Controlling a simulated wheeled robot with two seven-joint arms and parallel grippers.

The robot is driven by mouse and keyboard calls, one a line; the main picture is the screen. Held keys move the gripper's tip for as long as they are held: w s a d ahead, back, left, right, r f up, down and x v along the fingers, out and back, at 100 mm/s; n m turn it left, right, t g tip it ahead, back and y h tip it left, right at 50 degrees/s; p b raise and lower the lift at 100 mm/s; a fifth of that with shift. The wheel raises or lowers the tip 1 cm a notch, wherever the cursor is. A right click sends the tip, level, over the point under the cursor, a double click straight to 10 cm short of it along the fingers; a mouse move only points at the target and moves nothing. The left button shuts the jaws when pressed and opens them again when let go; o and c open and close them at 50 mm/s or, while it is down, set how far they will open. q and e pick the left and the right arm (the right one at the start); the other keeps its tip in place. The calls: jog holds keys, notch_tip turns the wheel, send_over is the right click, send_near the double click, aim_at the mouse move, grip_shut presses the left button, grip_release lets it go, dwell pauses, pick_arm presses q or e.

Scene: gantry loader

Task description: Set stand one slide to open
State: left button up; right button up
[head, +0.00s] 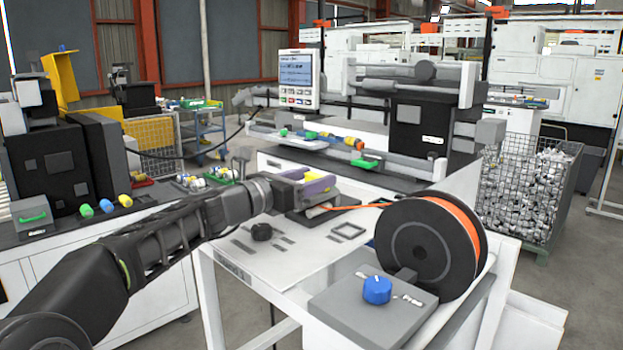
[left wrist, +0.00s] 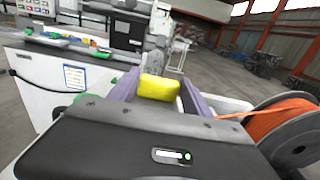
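My left gripper (head: 312,184) has two purple fingers standing apart over the white bench (head: 215,262). A yellow block (left wrist: 158,88) shows between the fingers in the left wrist view. I cannot tell whether they clamp it. A low dark fixture (head: 305,217) lies beneath the gripper and is partly hidden by it. A grey control box (head: 345,312) with a blue knob (head: 377,290) and white marks stands at the front of the bench, well apart from the gripper. No slide labelled as stand one is readable. My right gripper is not seen.
A large spool of orange strand (head: 418,250) stands right of the gripper, its strand running left to the fixture. A round black knob (head: 261,232) and flat dark pieces lie on the bench. A machine with a screen (head: 296,78) stands behind. A wire basket (head: 522,190) is at right.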

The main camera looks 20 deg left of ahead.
pick_arm(q)
grip_shut()
dwell(0.4)
jog(key=p+x, duration=0.2)
jog(key=x, duration=0.3)
jog(key=shift+w+d+r, duration=0.1)
jog(key=shift+w+r, duration=0.05)
jog(key=shift+o, duration=0.4)
grip_release()
jog(key=o, duration=0.4)
jog(key=shift+w, duration=0.1)
